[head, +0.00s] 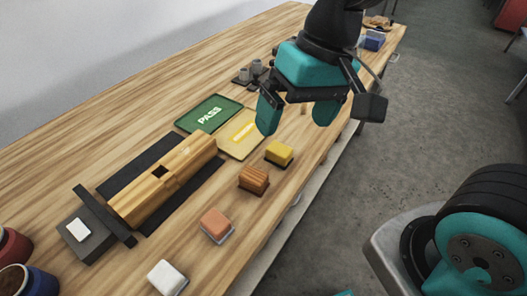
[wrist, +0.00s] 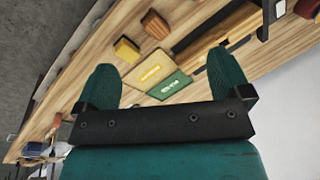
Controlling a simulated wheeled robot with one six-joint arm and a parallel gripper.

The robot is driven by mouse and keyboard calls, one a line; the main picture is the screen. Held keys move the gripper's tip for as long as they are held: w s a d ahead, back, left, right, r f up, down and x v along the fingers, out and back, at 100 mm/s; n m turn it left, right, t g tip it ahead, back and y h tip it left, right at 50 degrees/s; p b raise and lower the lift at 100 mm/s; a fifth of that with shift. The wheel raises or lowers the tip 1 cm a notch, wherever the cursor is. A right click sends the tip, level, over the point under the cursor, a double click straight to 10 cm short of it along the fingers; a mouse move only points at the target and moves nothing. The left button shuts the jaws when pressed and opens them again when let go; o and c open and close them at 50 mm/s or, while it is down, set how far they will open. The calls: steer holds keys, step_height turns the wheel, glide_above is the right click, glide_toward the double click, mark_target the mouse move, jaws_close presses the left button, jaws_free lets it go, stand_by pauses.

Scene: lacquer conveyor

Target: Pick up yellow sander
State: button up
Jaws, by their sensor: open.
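In the wrist view the yellow sander (wrist: 127,50) lies ahead of the left finger. My gripper (head: 296,118) is open and empty above the table, up and to the right of the sander in the head view and apart from it. Its two teal fingers also show in the wrist view, where the gripper (wrist: 165,80) has nothing between its fingertips but the background.
A brown wood-grain block (head: 254,179), an orange block (head: 215,224) and a white block (head: 167,277) line the table's front side. A green PASS mat (head: 207,113) and a yellow mat (head: 238,135) lie beside the sander. A long wooden piece (head: 165,178) sits on a dark strip.

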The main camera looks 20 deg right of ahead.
steer(key=w+d+f+m+h, duration=0.2)
steer(key=w+m, duration=0.4)
steer(key=w+d+f+m+h, duration=0.1)
steer(key=w+f+m, duration=0.2)
steer(key=w+m, duration=0.3)
glide_above(279, 149)
step_height(279, 149, down, 11)
steer(key=shift+s+a+r, duration=0.1)
steer(key=shift+s, duration=0.05)
steer(key=shift+w+d+f+p, duration=0.1)
steer(key=shift+f+p, duration=0.15)
steer(key=shift+f, duration=1.3)
steer(key=shift+w+d+f+p, duration=0.1)
steer(key=shift+f+p, duration=0.1)
steer(key=shift+f, duration=1.3)
steer(key=shift+c, duration=0.4)
steer(key=c, duration=1)
steer(key=shift+c, duration=0.2)
step_height(279, 149, up, 20)
